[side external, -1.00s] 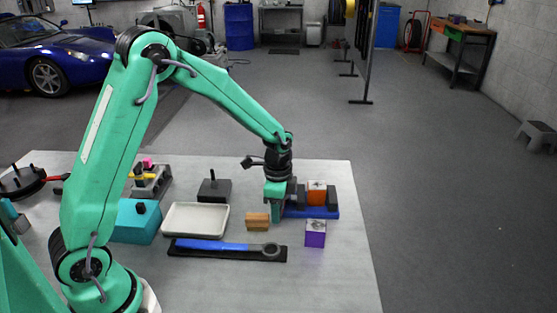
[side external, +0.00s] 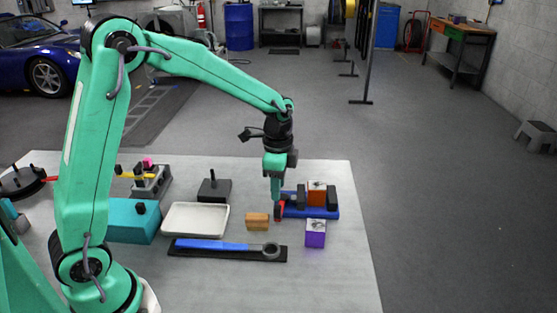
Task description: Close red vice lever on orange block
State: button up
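The orange block (side external: 316,196) sits between the dark jaws of a vice with a blue base (side external: 325,214), at the right of the table in the side external view. The vice's short red lever (side external: 281,210) shows at its left end. My gripper (side external: 277,200) points down just above and at the left of the lever, left of the near jaw (side external: 302,196). Its fingers overlap each other from this side, so their opening is hidden. I cannot tell whether a finger touches the lever.
A purple cube (side external: 315,236) stands in front of the vice and a wooden block (side external: 257,221) to its left. A blue-handled wrench (side external: 215,245) lies on a dark holder. A white tray (side external: 194,219) and a dark block with a knob (side external: 214,190) are further left.

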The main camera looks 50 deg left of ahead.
aim_at(278, 207)
jog(key=shift+r, duration=0.9)
jog(key=shift+f, duration=4)
grip_shut()
